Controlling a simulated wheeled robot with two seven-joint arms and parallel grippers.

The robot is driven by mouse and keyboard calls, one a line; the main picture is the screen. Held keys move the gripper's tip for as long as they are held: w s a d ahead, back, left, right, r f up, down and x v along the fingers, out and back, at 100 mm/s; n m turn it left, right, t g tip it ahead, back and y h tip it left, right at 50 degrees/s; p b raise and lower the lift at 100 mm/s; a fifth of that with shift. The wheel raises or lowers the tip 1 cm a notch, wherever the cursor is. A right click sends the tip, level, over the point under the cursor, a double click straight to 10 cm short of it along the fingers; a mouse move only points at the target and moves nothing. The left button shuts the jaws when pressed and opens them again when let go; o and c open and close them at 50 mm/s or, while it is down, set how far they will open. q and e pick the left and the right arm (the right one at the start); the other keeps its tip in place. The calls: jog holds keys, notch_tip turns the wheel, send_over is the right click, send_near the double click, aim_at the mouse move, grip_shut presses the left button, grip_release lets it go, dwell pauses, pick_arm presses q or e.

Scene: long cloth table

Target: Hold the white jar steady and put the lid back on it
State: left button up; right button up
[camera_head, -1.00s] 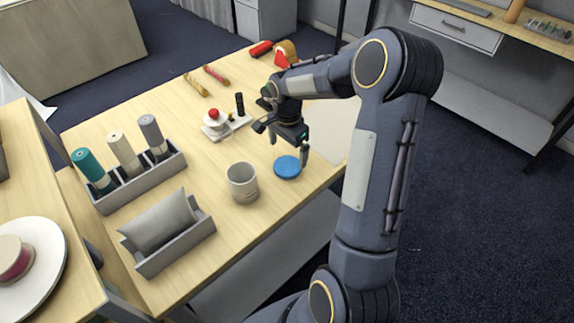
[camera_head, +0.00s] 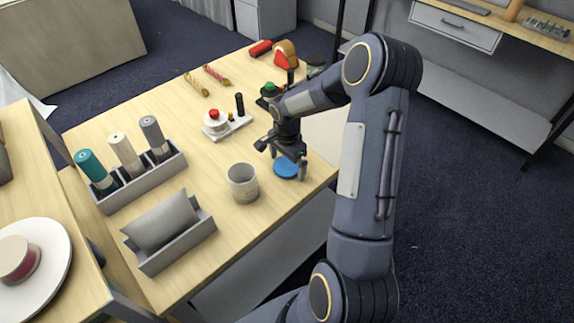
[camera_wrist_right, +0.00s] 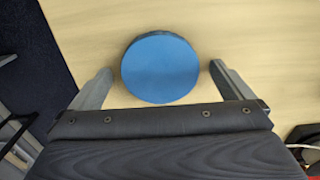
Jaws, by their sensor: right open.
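The white jar (camera_head: 243,184) stands upright and open-topped on the table, left of my right gripper. The round blue lid (camera_head: 286,169) lies flat on the table to the right of the jar, partly covered by the gripper in the head view. My right gripper (camera_head: 289,163) is over the lid, pointing down. In the right wrist view the lid (camera_wrist_right: 160,68) sits between the two open fingers, with a gap on each side. My left gripper is not in view.
A grey rack (camera_head: 143,185) of thread spools and a grey holder (camera_head: 178,249) with a cushion-like piece stand left of the jar. A white stand (camera_head: 233,127) with a red knob is behind. The table's right edge runs close to the lid.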

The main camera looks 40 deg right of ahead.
aim_at(287, 165)
jog(key=c, duration=1)
jog(key=shift+c, duration=0.2)
jog(key=shift+r, duration=0.45)
notch_tip(287, 165, up, 2)
jog(key=shift+r+b, duration=0.25)
jog(key=shift+b, duration=0.05)
jog(key=s+a+r+b, duration=0.3)
jog(key=s+r, duration=0.6)
jog(key=s, duration=0.4)
jog(key=shift+s+a+r, duration=0.25)
jog(key=shift+a+r, duration=0.05)
jog(key=shift+a, duration=0.1)
